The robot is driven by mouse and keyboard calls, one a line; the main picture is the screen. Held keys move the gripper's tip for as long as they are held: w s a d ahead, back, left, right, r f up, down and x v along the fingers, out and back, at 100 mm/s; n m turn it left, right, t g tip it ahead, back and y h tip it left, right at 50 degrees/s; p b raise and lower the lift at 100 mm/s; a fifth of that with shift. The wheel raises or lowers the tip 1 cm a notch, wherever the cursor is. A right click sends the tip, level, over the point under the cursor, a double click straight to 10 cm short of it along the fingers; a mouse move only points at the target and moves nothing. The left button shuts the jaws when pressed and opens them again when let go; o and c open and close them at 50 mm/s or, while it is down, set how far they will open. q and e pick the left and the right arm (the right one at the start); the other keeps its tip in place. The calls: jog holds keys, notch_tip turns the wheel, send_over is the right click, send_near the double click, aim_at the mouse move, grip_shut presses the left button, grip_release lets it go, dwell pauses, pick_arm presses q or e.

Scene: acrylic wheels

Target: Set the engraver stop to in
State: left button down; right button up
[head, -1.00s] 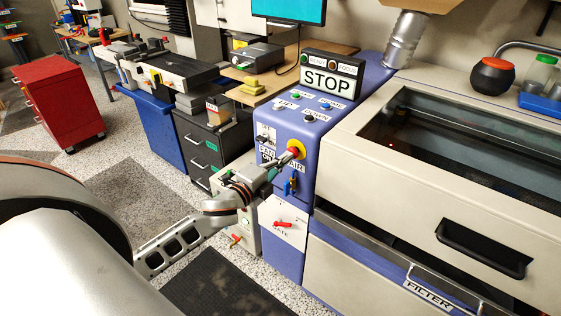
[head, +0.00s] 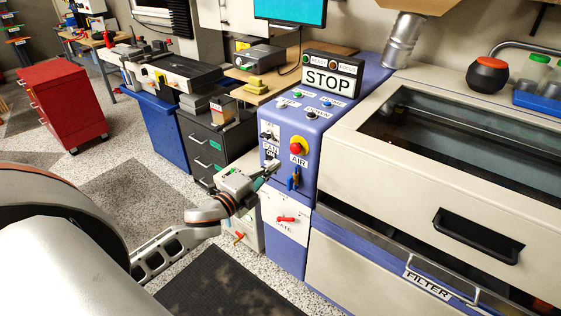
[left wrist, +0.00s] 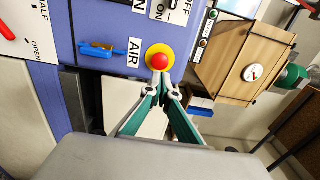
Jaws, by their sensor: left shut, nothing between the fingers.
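The engraver stop is a red mushroom button on a yellow collar (head: 298,146), on the front of the blue-purple control cabinet (head: 313,137). It also shows in the left wrist view (left wrist: 159,60). I cannot tell whether it is in or out. My left gripper (head: 273,166) is shut and empty, left of and lower than the button in the head view and apart from it. In the left wrist view its closed fingertips (left wrist: 161,84) point toward the button, just below it in the picture. My right gripper is not in view.
A blue AIR valve handle (head: 293,181) sits under the button. A FAN switch (head: 269,134) is to its left, and a red GATE handle (head: 286,219) is lower. The engraver body (head: 370,190) stands at right. Floor is open in front.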

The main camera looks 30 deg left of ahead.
pick_arm(q)
jog(key=s, duration=0.6)
jog(key=shift+a, duration=0.25)
jog(key=s+d+f+n+g, duration=0.2)
jog(key=s+d+f+n, duration=0.3)
jog(key=f, duration=0.4)
jog(key=s+d+f+n+g, duration=0.2)
jog(key=s+d+f+n, duration=0.3)
jog(key=f, duration=0.4)
jog(key=s+d+f+n+g+h, duration=0.1)
jog(key=s+d+f+n+g, duration=0.2)
jog(key=s+d+f, duration=0.4)
notch_tip(320, 180, down, 2)
jog(key=shift+d+n, duration=0.85)
jog(key=shift+n, duration=0.05)
jog(key=shift+s, duration=0.1)
